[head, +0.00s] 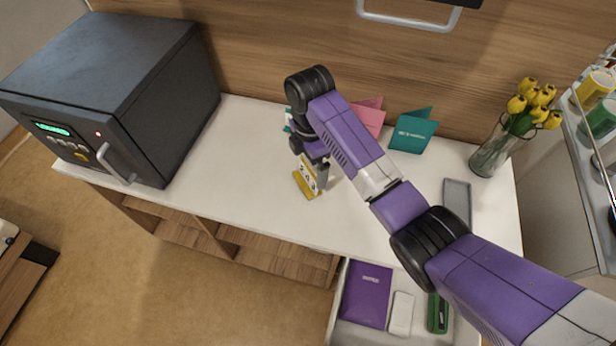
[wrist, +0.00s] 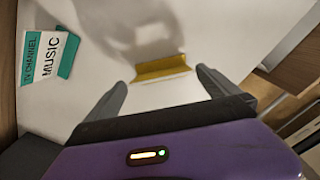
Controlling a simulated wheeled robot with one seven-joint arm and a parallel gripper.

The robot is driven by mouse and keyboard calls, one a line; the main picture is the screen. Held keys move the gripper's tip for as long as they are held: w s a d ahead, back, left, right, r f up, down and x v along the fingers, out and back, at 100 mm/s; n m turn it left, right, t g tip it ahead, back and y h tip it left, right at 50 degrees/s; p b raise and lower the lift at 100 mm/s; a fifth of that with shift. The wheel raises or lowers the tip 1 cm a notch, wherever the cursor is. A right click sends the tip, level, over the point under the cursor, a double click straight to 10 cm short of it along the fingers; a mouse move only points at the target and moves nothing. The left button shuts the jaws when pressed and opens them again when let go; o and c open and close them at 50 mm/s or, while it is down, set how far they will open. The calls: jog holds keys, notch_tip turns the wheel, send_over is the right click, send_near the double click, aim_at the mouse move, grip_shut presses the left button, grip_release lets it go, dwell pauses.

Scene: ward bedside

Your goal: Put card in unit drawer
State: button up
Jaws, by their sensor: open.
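A small folded card (head: 306,187), white and yellow with dark print, stands on the white unit top below my gripper (head: 318,174). In the wrist view its yellow face (wrist: 160,68) shows between the two fingertips of my gripper (wrist: 163,82). The fingers are apart, and I cannot tell whether either touches the card. Other cards stand farther back: a pink card (head: 370,118), partly hidden by my arm, and a teal card (head: 411,133). The unit drawer (head: 364,331) is pulled out at the front, below the top.
The drawer holds a purple booklet (head: 367,294), a white item (head: 401,314) and a green case (head: 437,313). A dark safe-like box (head: 118,90) stands left. A vase of yellow flowers (head: 494,152) and a grey tray (head: 457,200) are right. A teal-white music card (wrist: 48,58) shows in the wrist view.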

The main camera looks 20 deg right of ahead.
notch_tip(320, 180, down, 4)
jog(key=shift+s+a, duration=0.1)
jog(key=c, duration=1.2)
notch_tip(320, 180, up, 12)
jog(key=r+p, duration=0.1)
notch_tip(320, 180, up, 7)
jog(key=p, duration=0.6)
send_over(309, 173)
